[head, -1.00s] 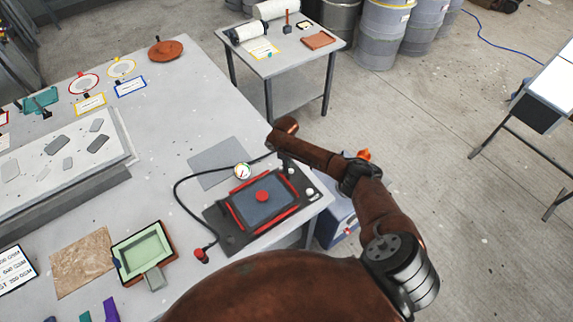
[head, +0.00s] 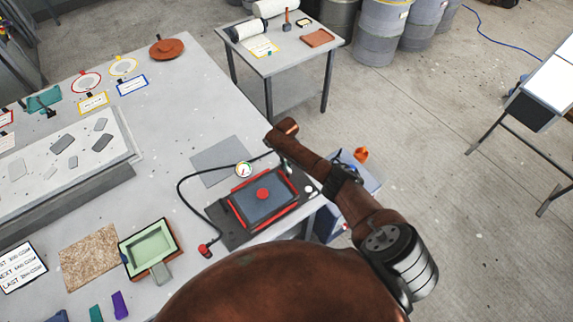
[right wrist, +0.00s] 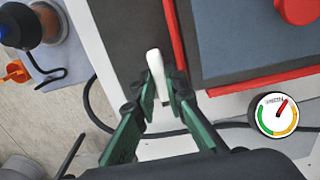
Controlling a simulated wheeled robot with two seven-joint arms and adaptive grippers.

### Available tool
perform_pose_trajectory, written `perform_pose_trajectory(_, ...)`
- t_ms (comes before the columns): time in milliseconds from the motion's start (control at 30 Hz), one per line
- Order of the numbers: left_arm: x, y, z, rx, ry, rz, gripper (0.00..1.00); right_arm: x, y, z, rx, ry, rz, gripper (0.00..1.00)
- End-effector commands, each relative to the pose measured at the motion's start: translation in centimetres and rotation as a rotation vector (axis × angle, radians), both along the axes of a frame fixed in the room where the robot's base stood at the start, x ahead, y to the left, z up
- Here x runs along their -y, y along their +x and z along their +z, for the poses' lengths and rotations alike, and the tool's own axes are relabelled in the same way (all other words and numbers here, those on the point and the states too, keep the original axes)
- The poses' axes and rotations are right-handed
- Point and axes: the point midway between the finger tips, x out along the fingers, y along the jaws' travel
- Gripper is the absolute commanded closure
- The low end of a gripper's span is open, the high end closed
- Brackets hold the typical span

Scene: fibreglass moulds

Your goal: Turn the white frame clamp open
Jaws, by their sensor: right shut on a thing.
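The white frame clamp (right wrist: 153,66) is a small pale lever beside the red-edged frame in the right wrist view. It lies roughly along the red edge (right wrist: 177,45). My right gripper (right wrist: 160,88), with green fingers, is shut on the clamp, one finger on each side. In the head view my right arm reaches over the right side of the dark mould station (head: 225,232) and hides most of the gripper and the held clamp. A second white knob (head: 308,189) shows at the station's right edge. My left gripper is in neither view.
A round gauge (head: 243,169) and a black hose (head: 181,205) sit beside the station. A red knob (head: 263,193) is on its blue-grey plate. A green tray (head: 150,246) lies to the left. A blue cart (head: 350,180) stands at the table's right.

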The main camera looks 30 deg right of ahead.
Motion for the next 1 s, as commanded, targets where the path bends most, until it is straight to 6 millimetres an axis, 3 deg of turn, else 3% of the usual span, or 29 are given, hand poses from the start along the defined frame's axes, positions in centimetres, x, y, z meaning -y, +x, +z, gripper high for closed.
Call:
perform_pose_trajectory(567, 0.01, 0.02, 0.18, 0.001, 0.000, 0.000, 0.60, -0.10, -0.11, -0.14, -0.003, 0.003, -0.034, 1.00)
perform_pose_trajectory(600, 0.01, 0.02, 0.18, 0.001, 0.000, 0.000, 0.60, -0.10, -0.11, -0.14, -0.003, 0.003, -0.034, 0.87)
perform_pose_trajectory(800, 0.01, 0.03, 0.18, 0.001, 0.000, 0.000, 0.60, -0.06, -0.06, -0.08, -0.001, 0.002, -0.033, 0.73)
perform_pose_trajectory(1000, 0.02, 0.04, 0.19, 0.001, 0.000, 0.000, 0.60, -0.03, -0.01, -0.04, 0.000, 0.001, -0.032, 0.71)
